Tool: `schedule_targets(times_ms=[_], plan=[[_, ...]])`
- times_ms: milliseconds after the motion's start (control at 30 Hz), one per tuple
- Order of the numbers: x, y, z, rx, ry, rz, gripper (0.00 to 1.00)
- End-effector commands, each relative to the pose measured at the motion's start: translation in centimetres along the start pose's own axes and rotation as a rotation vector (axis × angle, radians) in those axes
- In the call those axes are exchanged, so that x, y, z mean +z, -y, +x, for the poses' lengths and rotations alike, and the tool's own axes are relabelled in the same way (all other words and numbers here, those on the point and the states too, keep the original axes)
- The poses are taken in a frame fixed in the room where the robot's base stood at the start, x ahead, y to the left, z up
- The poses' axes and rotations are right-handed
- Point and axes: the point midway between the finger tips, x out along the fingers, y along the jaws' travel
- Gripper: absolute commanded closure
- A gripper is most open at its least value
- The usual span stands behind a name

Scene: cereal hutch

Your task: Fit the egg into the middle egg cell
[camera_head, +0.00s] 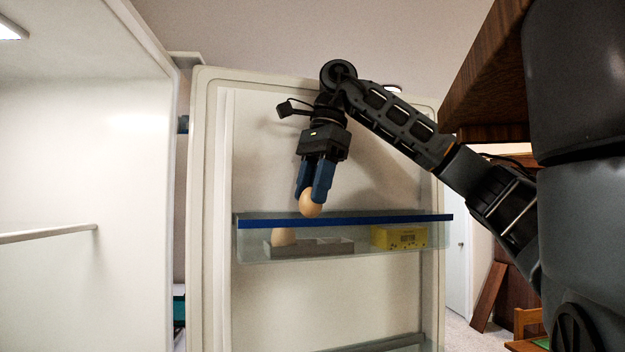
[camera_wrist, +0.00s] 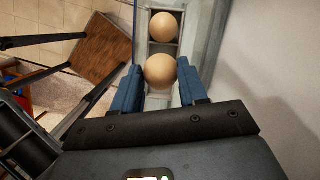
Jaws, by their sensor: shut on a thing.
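My gripper (camera_head: 309,196) is shut on a tan egg (camera_head: 310,204), its blue fingers on either side. The held egg is just above the blue front rail of the door shelf. In the wrist view the held egg (camera_wrist: 160,71) sits between the fingertips. A grey egg tray (camera_head: 325,248) rests on the shelf, seen through its clear front. Another egg (camera_head: 284,237) stands in the tray's left end cell. It also shows in the wrist view (camera_wrist: 164,27), at the top. The held egg hides the tray below it there, so I cannot tell how it lines up with the middle cell.
The clear door shelf (camera_head: 345,219) has a blue front rail close below the held egg. A yellow box (camera_head: 399,237) stands on this shelf to the right of the tray. The open fridge door (camera_head: 340,290) is behind.

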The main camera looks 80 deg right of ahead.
Motion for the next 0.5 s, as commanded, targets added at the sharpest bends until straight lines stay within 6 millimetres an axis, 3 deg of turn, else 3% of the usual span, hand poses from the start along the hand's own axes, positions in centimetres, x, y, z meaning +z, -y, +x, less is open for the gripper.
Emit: schedule_targets(times_ms=[500], plan=[[-0.7, 0.0, 2.5, 0.000, 0.002, -0.001, 0.72]])
